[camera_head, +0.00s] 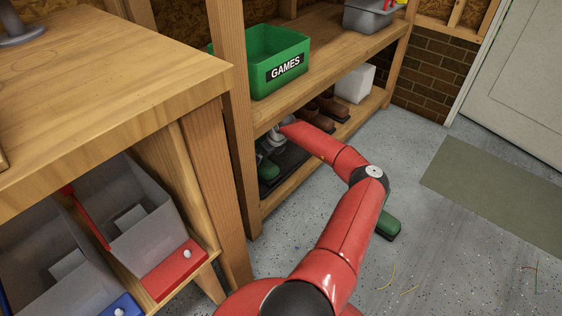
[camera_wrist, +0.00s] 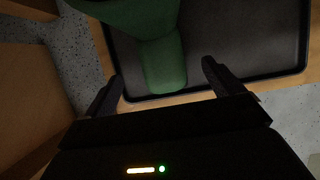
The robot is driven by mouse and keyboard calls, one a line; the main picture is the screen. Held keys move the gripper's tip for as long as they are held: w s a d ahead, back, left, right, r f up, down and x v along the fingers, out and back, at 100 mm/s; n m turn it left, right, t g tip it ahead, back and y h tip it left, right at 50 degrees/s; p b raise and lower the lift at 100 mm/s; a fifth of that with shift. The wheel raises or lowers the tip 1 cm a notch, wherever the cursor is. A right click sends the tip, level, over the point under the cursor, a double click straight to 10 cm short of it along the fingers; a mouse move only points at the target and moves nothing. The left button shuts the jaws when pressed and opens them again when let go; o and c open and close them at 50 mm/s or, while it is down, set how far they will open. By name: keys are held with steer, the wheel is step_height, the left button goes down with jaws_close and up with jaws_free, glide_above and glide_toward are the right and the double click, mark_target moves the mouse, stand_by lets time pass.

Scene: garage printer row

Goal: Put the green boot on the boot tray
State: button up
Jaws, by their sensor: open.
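A green boot (camera_head: 268,171) is on the black boot tray (camera_head: 292,160) on the lower shelf, partly hidden by the shelf and my arm. In the wrist view the boot's toe (camera_wrist: 165,68) lies over the near part of the tray (camera_wrist: 245,45), and its wider upper part runs out of the top left. My gripper (camera_wrist: 160,77) is open, with one finger on each side of the toe and gaps to both. A second green item, seemingly another boot (camera_head: 387,224), is on the floor beside my arm, partly hidden by it.
Brown boots (camera_head: 320,112) and a white box (camera_head: 355,83) stand further along the lower shelf. A green GAMES bin (camera_head: 273,62) sits on the shelf above. A wooden post (camera_head: 232,110) is left of my arm.

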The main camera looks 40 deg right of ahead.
steer(key=s, duration=0.8)
steer(key=shift+d, duration=0.25)
